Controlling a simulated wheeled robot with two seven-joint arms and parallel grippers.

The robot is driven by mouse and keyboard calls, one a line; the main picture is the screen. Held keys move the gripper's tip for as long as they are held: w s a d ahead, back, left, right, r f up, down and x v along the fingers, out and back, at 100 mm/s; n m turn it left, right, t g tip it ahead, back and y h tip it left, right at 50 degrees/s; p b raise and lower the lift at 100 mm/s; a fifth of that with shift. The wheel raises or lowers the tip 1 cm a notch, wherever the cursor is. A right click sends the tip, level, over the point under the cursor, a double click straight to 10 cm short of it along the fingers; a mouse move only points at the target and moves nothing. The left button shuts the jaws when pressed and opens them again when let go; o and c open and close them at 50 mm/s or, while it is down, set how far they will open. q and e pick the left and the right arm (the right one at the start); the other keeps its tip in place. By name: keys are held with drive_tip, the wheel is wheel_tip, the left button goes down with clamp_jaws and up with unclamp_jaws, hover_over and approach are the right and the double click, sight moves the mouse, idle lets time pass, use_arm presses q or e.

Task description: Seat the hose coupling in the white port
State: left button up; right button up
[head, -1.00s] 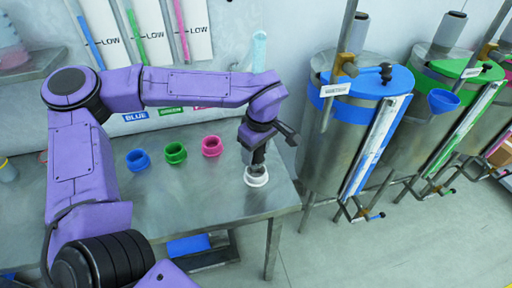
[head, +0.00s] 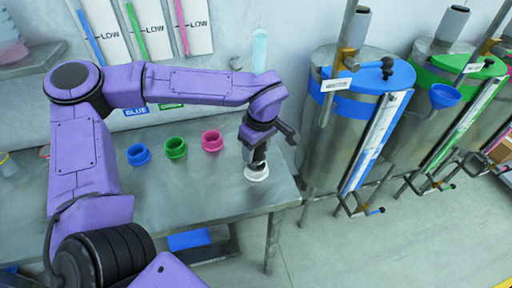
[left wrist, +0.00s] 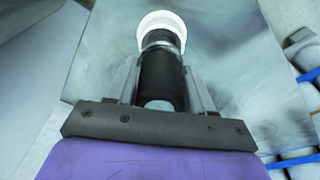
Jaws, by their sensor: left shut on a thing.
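The white port (head: 257,174) is a short ring near the right front corner of the steel bench. My left gripper (head: 256,152) is above it, pointing down and shut on the hose coupling (left wrist: 160,75), a dark cylinder with a grey metal collar. In the left wrist view, the coupling lies between the two grey fingers and its far end overlaps the white port (left wrist: 162,22). The end appears at the port's mouth; how deep it sits is hidden. A dark grey part at the right, probably my right gripper (head: 474,164), is too unclear to read.
Blue (head: 138,155), green (head: 176,148) and pink (head: 212,143) ports stand left of the white one on the bench (head: 200,190). A blue-lidded drum (head: 330,125) and a green-lidded drum (head: 415,95) stand right of the bench, with floor between.

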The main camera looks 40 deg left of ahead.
use_arm(q)
drive_tip(key=shift+f, duration=0.1)
drive_tip(key=shift+f+b, duration=0.35)
drive_tip(key=shift+f, duration=0.65)
drive_tip(key=o, duration=1.5)
wheel_tip(320, 180, up, 7)
drive_tip(key=p, duration=0.9)
drive_tip(key=shift+r, duration=0.15)
drive_tip(key=shift+f, duration=0.2)
